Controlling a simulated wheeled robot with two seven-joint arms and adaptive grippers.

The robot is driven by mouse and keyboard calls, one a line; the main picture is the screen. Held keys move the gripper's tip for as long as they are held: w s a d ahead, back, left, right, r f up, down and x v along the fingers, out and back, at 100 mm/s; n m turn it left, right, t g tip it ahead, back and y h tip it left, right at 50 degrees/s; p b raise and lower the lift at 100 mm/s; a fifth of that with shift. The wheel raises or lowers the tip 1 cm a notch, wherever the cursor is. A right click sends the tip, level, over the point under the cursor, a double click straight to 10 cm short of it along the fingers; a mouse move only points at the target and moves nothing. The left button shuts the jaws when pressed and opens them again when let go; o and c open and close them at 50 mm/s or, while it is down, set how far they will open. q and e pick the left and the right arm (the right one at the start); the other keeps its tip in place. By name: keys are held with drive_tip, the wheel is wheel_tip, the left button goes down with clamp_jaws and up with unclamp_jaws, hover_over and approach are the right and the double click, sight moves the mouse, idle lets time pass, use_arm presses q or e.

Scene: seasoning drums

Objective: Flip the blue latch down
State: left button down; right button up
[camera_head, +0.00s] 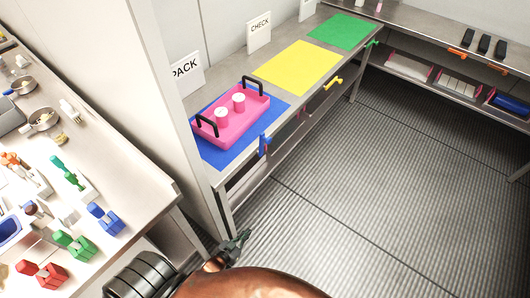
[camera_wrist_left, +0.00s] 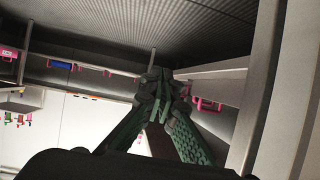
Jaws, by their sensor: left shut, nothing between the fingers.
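The blue latch (camera_head: 264,143) is on the front edge of the bench beside the blue mat (camera_head: 217,156). Its handle looks roughly upright in the head view. My left gripper (camera_head: 240,240) is below and in front of the bench corner, well apart from the latch. Its green fingers are together with nothing between them, as the left wrist view (camera_wrist_left: 158,84) also shows. I cannot pick out the blue latch in the left wrist view. My right gripper is not in view.
A pink tray (camera_head: 244,122) with two white-topped drums stands on the blue mat. A yellow latch (camera_head: 333,82) and a green latch (camera_head: 371,43) sit farther along the bench edge. A white wall end (camera_head: 165,110) separates the left table (camera_head: 137,185). The floor (camera_head: 350,190) is clear.

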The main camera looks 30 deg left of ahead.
use_arm(q)
drive_tip(key=w+a+r+t+b, duration=0.1)
drive_tip(key=w+r+t, duration=0.25)
drive_tip(key=r, duration=0.55)
drive_tip(key=w+a+r+t+b, duration=0.1)
drive_tip(key=w+r+t, duration=0.1)
drive_tip(key=w+r, duration=0.5)
wheel_tip(320, 180, up, 21)
drive_tip(key=s+a+t+y+b, duration=0.1)
drive_tip(key=s+t, duration=0.2)
drive_tip(key=t, duration=0.3)
drive_tip(key=w+f+b+x, duration=0.1)
drive_tip(key=f+b+x, duration=0.1)
drive_tip(key=x, duration=1.1)
drive_tip(key=shift+w+a+f, duration=0.25)
drive_tip(key=shift+w+f, duration=0.05)
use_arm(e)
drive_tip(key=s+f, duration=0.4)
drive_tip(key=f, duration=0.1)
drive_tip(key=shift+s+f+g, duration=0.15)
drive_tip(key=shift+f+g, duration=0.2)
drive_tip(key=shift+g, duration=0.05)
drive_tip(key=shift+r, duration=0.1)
